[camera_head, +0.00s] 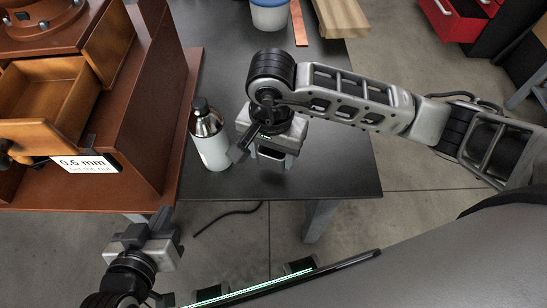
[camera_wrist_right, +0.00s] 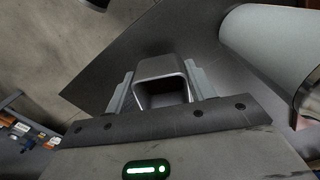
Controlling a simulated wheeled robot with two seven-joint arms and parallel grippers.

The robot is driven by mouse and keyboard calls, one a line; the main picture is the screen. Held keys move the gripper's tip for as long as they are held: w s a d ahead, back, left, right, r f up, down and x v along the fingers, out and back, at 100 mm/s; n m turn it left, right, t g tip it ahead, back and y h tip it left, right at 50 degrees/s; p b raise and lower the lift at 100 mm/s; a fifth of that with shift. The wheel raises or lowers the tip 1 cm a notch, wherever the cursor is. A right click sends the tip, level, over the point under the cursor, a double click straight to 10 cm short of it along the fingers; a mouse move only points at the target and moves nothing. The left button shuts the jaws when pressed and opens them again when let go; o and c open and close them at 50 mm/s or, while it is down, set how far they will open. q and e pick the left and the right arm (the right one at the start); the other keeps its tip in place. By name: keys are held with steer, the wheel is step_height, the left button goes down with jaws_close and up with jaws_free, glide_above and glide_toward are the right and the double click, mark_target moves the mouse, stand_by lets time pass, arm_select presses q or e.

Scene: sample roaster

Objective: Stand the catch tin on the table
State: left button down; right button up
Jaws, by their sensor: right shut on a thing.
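The catch tin shows in the right wrist view as a small dark grey, open-mouthed box (camera_wrist_right: 159,72) with a pale rim. It sits between the two fingers of my right gripper (camera_wrist_right: 163,90), which is shut on it. In the head view my right gripper (camera_head: 266,154) is over the dark table (camera_head: 335,172), near its front edge. The tin there is mostly hidden by the gripper, and I cannot tell whether it touches the table. My left gripper (camera_head: 146,238) is low at the left, in front of the wooden cabinet; its jaw opening is unclear.
A white bottle with a metal shoulder and black cap (camera_head: 210,140) stands just left of my right gripper. The wooden cabinet has an open drawer (camera_head: 45,95) and a "0.6 mm" label (camera_head: 87,163). A white tub (camera_head: 269,15) stands behind. The table's right part is clear.

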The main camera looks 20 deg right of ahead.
mark_target(273, 161)
steer(key=shift+w+d+f, duration=0.1)
steer(key=shift+d+f, duration=0.05)
steer(key=shift+f, duration=1.6)
steer(key=shift+f, duration=0.15)
steer(key=o, duration=1)
